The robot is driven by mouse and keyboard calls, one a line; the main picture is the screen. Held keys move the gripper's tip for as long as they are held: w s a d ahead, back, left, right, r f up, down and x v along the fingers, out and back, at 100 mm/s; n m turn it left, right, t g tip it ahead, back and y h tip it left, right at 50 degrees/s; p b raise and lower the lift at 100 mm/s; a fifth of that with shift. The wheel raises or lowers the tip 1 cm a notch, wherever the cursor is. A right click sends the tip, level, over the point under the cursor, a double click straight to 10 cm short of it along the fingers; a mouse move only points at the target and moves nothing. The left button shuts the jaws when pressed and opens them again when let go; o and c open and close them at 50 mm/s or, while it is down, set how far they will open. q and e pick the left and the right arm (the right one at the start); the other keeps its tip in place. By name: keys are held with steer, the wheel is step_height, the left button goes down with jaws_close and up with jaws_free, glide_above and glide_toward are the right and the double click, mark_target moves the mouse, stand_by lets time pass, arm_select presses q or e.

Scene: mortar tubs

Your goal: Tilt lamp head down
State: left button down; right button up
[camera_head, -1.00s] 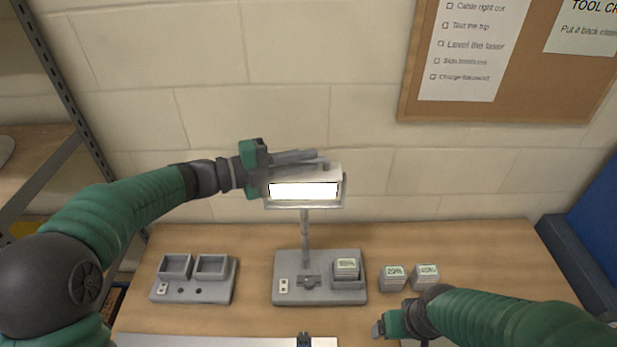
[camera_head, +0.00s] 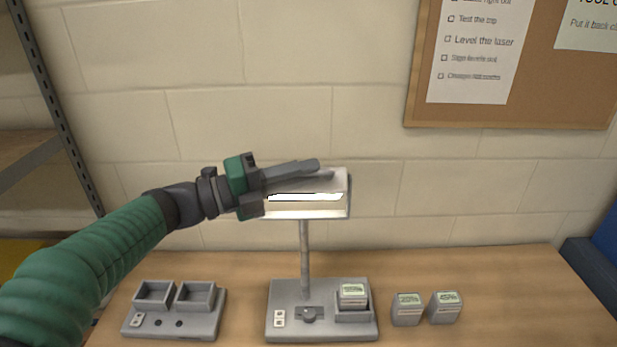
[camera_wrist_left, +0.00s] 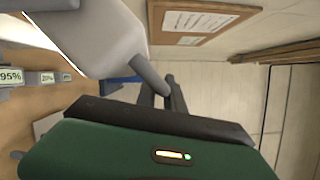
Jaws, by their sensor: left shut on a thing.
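The lamp head (camera_head: 335,208) is a pale box with a lit white strip, on a grey post (camera_head: 305,255) rising from the lamp base (camera_head: 290,298) on the bench. My left gripper (camera_head: 312,168) reaches in from the left, its fingers across the upper face of the head. In the left wrist view the lamp head (camera_wrist_left: 90,35) is at upper left. A grey peg on its side reaches to the fingertips (camera_wrist_left: 162,92), which are shut on it. My right gripper is out of view.
A battery (camera_head: 353,293) sits in the base's socket. Two batteries (camera_head: 407,308) (camera_head: 445,306) stand to its right. A two-bay charger (camera_head: 172,325) is at the left. A brick wall and corkboard (camera_head: 540,60) are behind. The bench right of the batteries is clear.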

arm_select(q)
steer(key=shift+w+a+f, duration=0.1)
steer(key=shift+w+a, duration=0.1)
steer(key=shift+a, duration=0.05)
steer(key=c, duration=1.7)
jaws_free()
steer(key=shift+c, duration=0.2)
steer(key=shift+o, duration=1.4)
steer(key=shift+a, duration=0.4)
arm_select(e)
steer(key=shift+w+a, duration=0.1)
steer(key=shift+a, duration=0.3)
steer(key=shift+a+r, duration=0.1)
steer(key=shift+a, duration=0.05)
arm_select(q)
steer(key=shift+d, duration=0.45)
arm_select(e)
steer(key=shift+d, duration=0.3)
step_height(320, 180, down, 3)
steer(key=b, duration=0.3)
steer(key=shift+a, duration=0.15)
arm_select(q)
steer(key=v, duration=1.7)
steer(key=shift+a, duration=0.2)
